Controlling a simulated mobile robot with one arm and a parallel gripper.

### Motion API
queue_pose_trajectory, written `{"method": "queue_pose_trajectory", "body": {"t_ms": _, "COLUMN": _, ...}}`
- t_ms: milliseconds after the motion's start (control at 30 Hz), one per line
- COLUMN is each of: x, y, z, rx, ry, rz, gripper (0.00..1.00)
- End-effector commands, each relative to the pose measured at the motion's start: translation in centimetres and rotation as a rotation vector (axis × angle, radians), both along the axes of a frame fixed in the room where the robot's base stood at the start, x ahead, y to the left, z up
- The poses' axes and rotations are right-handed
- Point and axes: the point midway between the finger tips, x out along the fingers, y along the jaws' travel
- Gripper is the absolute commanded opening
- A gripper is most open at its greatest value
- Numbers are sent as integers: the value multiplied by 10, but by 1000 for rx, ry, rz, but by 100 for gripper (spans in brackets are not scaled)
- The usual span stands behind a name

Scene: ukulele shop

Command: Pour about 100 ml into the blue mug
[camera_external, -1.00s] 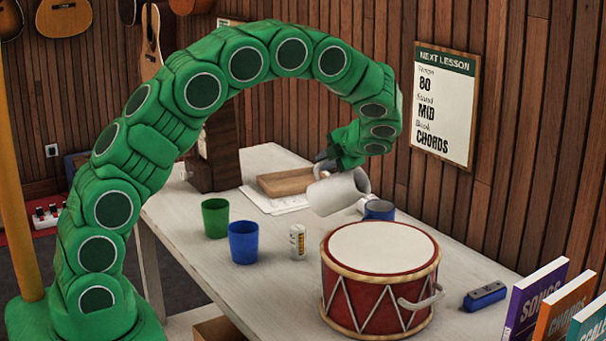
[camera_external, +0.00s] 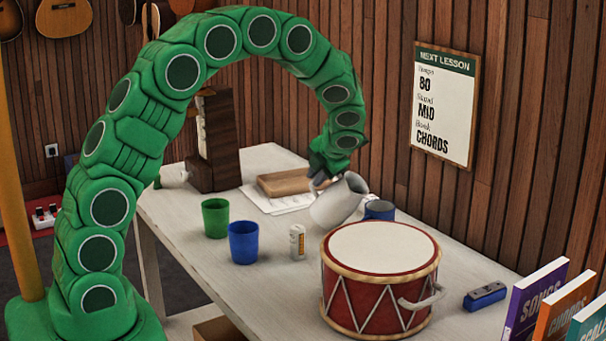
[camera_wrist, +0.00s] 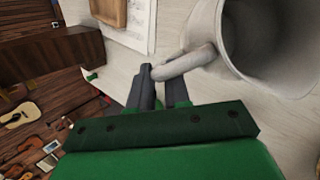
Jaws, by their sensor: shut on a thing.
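My gripper (camera_external: 318,178) is shut on the handle of a white pitcher (camera_external: 338,204). The pitcher hangs tilted above the table, its mouth toward the upper right. In the wrist view the fingers (camera_wrist: 160,85) grip the handle, and the pitcher (camera_wrist: 205,25) shows a grey inside; I cannot make out its liquid level. No stream shows between pitcher and mug, and the mug's contents cannot be seen.
A green cup (camera_external: 215,219), a blue cup (camera_external: 243,243) and a small can (camera_external: 297,242) stand to the left. A brown block (camera_external: 286,182) and paper sheets lie behind. The front-left tabletop (camera_external: 190,245) is clear.

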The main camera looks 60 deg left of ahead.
Motion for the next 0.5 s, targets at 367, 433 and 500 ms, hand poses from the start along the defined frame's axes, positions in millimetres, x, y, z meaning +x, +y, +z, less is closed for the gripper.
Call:
{"method": "queue_pose_trajectory", "body": {"t_ms": 367, "x": -14, "y": 22, "z": -11, "rx": -171, "ry": -125, "rz": 21, "gripper": 0}}
{"method": "queue_pose_trajectory", "body": {"t_ms": 433, "x": -16, "y": 26, "z": -14, "rx": -204, "ry": -150, "rz": 24, "gripper": 0}}
{"method": "queue_pose_trajectory", "body": {"t_ms": 500, "x": -18, "y": 31, "z": -17, "rx": -238, "ry": -176, "rz": 31, "gripper": 0}}
